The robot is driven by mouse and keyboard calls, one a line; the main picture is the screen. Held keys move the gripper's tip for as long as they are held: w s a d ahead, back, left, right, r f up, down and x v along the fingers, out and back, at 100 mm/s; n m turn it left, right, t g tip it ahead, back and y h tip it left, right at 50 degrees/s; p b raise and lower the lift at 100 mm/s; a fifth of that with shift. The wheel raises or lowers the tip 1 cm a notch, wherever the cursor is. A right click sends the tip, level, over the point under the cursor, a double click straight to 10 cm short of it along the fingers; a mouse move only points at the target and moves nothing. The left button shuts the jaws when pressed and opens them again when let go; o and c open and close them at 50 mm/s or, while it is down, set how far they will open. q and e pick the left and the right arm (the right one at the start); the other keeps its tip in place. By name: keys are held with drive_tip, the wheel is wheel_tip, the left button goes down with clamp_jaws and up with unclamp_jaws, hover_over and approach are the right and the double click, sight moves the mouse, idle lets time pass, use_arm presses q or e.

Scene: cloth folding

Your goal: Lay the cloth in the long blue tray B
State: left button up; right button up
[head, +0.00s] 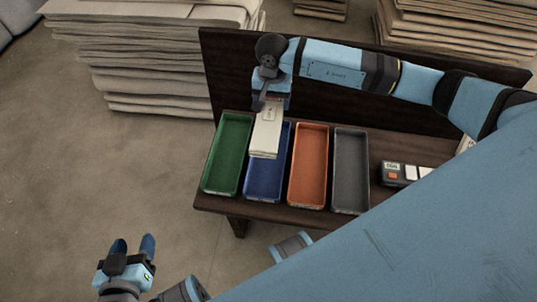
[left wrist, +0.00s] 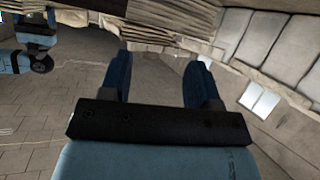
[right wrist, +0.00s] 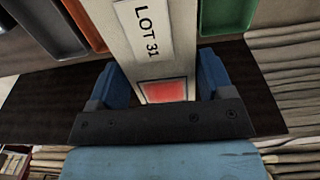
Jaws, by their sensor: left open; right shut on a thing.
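The cloth (head: 265,140) is a folded cream strip that hangs from my right gripper (head: 271,98) over the far part of the blue tray (head: 265,185). I cannot tell whether its lower end touches the tray. In the right wrist view the cloth (right wrist: 155,60) carries a "LOT 31" label and a red patch, and sits between the fingers of my right gripper (right wrist: 160,85). The tray's near part is bare; its far part is hidden by the cloth and gripper. My left gripper (head: 133,247) is open and empty, away from the table at the lower left.
A green tray (head: 228,155) stands left of the blue one; an orange tray (head: 309,165) and a grey tray (head: 350,170) stand to its right. A small device (head: 392,174) sits further right on the dark table (head: 290,215). A dark board (head: 222,70) rises behind.

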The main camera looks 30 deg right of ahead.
wheel_tip(320, 180, down, 16)
drive_tip(key=b, duration=0.3)
drive_tip(key=shift+w+r, duration=0.1)
drive_tip(key=shift+r, duration=0.15)
drive_tip(key=shift+f, duration=0.25)
wheel_tip(320, 180, down, 4)
drive_tip(key=shift+b, duration=0.8)
drive_tip(key=shift+f, duration=0.2)
drive_tip(key=shift+r, duration=0.1)
use_arm(q)
drive_tip(key=w+d+r+t+h, duration=0.2)
drive_tip(key=d+r+t+h, duration=0.1)
drive_tip(key=r, duration=0.5)
drive_tip(key=shift+d+t, duration=0.35)
drive_tip(key=shift+t, duration=0.25)
drive_tip(key=shift+w, duration=0.1)
use_arm(e)
drive_tip(key=o, duration=0.7)
